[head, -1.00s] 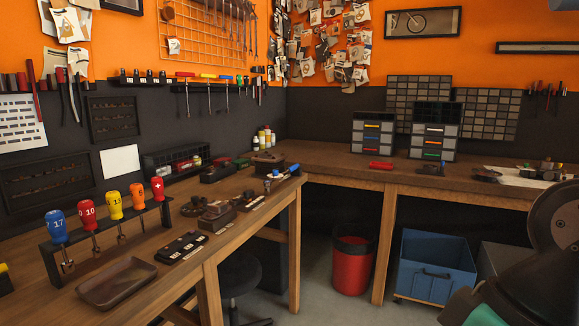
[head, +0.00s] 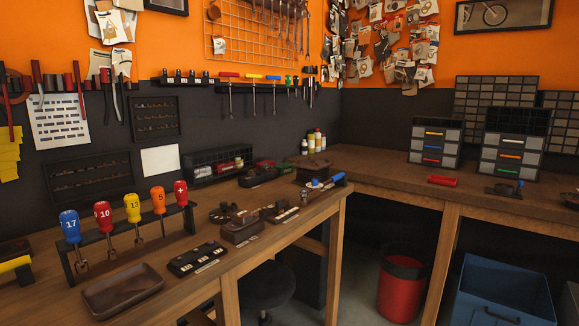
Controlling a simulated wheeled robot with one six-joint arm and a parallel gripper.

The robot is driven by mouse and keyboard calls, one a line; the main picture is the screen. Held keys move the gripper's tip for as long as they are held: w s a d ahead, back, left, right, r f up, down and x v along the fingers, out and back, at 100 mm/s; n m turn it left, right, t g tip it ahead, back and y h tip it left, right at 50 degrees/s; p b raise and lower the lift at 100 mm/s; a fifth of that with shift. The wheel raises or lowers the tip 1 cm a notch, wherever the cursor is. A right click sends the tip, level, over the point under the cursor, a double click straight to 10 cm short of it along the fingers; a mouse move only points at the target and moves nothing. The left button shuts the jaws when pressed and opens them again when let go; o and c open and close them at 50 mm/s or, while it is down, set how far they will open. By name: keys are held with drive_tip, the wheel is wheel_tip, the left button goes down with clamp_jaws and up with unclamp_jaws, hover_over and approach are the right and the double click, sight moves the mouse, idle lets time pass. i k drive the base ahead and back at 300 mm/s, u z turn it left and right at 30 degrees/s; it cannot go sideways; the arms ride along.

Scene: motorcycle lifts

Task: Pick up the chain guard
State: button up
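I cannot pick out a chain guard with certainty in the head view. Several small dark parts lie on the left workbench (head: 262,255), among them a brown block-like piece (head: 240,229) and a flat black piece with white labels (head: 197,258).
A brown tray (head: 122,290) and a rack of coloured-handled drivers (head: 132,225) stand at the left bench's front. Drawer units (head: 435,144) stand on the right bench. A red bin (head: 400,288), a blue crate (head: 503,295) and a black stool (head: 262,287) stand below.

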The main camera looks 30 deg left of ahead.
sight(265, 168)
drive_tip(key=i, duration=1.9)
drive_tip(key=u, duration=0.7)
drive_tip(key=i, duration=1)
drive_tip(key=u, duration=1.45)
drive_tip(key=i, duration=0.8)
drive_tip(key=u, duration=0.6)
